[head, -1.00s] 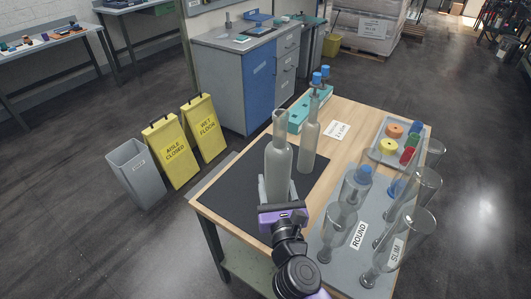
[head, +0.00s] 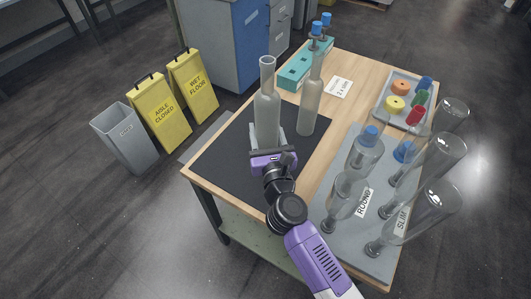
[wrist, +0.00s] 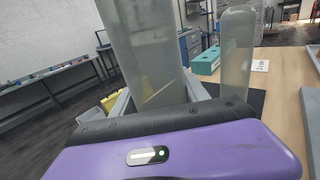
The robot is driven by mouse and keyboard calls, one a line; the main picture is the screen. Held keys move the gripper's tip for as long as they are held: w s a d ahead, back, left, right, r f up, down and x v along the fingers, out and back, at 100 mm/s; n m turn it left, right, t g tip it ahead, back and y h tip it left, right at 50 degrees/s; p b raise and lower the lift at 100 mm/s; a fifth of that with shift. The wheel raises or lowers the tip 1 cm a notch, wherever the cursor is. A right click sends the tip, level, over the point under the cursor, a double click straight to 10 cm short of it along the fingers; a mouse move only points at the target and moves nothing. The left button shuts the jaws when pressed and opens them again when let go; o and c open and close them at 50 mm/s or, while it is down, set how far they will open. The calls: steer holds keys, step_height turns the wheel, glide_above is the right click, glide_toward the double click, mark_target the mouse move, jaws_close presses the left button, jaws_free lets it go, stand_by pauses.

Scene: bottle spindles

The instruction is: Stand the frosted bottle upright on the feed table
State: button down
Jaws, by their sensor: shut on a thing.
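A frosted bottle (head: 266,112), tall with a narrow neck, stands about upright in my gripper (head: 267,141) over the black mat (head: 222,160) on the wooden table (head: 318,172). My gripper is shut on its lower body; the grey fingers flank it in the wrist view (wrist: 160,96). Its base is hidden behind my gripper in the head view, so I cannot tell whether it touches the mat. A second, similar frosted bottle (head: 310,106) stands upright to the right and farther back, by the mat's right edge. It also shows in the wrist view (wrist: 236,55), apart from the held one.
A grey board (head: 335,218) at the right holds clear glass vessels near ROUND and SLIM labels. A tray (head: 385,113) holds coloured pieces. A teal box (head: 295,71) stands at the back. Yellow signs (head: 160,110) and a grey bin (head: 125,140) stand left. The mat's left part is clear.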

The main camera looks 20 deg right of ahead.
step_height(320, 180, down, 7)
steer(key=b, duration=0.3)
steer(key=shift+f+b, duration=0.2)
steer(key=shift+b, duration=0.2)
steer(key=shift+f, duration=0.1)
steer(key=c, duration=0.6)
jaws_free()
steer(key=shift+f, duration=0.1)
steer(key=shift+o, duration=0.2)
steer(key=shift+r, duration=0.25)
steer(key=b+v, duration=0.1)
steer(key=v, duration=1)
steer(key=shift+f, duration=0.2)
steer(key=shift+s+a+r+b, duration=0.15)
steer(key=shift+s+b, duration=0.15)
steer(key=shift+s, duration=0.2)
